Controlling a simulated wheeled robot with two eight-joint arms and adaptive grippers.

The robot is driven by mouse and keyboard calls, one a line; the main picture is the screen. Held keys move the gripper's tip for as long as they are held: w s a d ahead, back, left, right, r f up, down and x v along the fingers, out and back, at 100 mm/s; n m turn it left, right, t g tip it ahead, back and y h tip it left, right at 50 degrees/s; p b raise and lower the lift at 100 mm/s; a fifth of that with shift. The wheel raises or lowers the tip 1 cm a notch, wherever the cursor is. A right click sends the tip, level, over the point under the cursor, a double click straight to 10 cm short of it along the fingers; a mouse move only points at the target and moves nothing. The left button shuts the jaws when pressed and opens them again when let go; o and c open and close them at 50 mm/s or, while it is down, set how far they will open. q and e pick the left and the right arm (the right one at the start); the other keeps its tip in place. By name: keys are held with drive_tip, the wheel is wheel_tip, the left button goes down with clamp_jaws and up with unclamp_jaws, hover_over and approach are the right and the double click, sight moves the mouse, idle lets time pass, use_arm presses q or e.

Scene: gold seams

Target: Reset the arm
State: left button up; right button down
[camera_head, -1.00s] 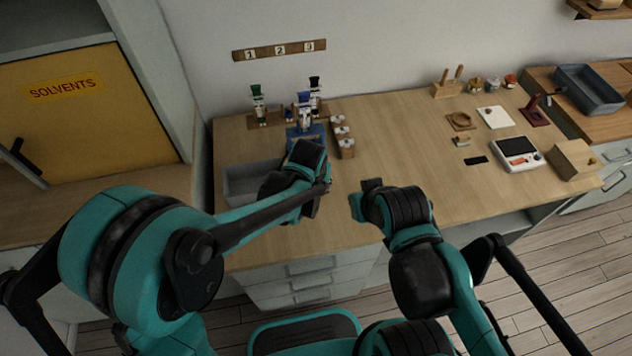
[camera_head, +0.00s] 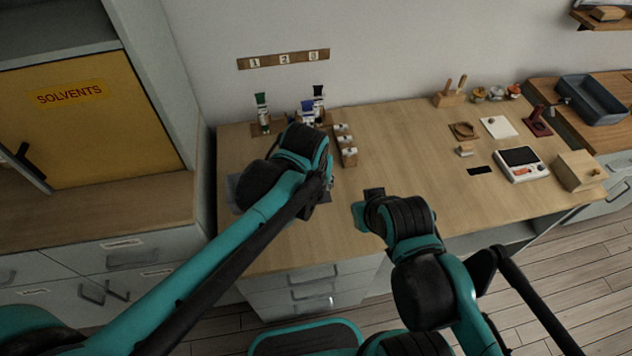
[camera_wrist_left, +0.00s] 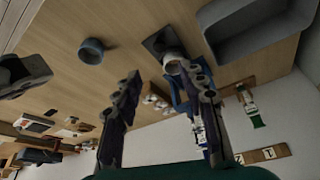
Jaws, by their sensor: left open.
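My left gripper (camera_head: 322,190) is over the left part of the wooden bench (camera_head: 410,150) in the head view, largely hidden by its own wrist. In the left wrist view, its two fingers (camera_wrist_left: 160,76) are spread apart with nothing clearly held between them. A small round cup with a whitish rim (camera_wrist_left: 172,62) shows beyond one fingertip, beside a dark square.
A grey tray (camera_wrist_left: 260,38) is near the left gripper. Paint tubes (camera_head: 262,112) stand at the back left, beside a row of small labelled blocks (camera_head: 346,146). A scale (camera_head: 522,164) and wooden box (camera_head: 578,171) are at the right. The bench's middle is clear.

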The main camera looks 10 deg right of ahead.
use_arm(q)
drive_tip(key=shift+a, duration=0.1)
idle(0.3)
drive_tip(key=s+a+n+t+y, duration=0.1)
drive_tip(key=s+a, duration=0.4)
drive_tip(key=a, duration=0.8)
drive_tip(key=s+a+r+n+t, duration=0.1)
drive_tip(key=s+a, duration=0.4)
drive_tip(key=a, duration=0.9)
drive_tip(key=n+t, duration=0.1)
drive_tip(key=n, duration=0.1)
drive_tip(key=shift+a+r+n+y, duration=0.15)
drive_tip(key=shift+a+n+y, duration=0.15)
drive_tip(key=shift+y, duration=0.1)
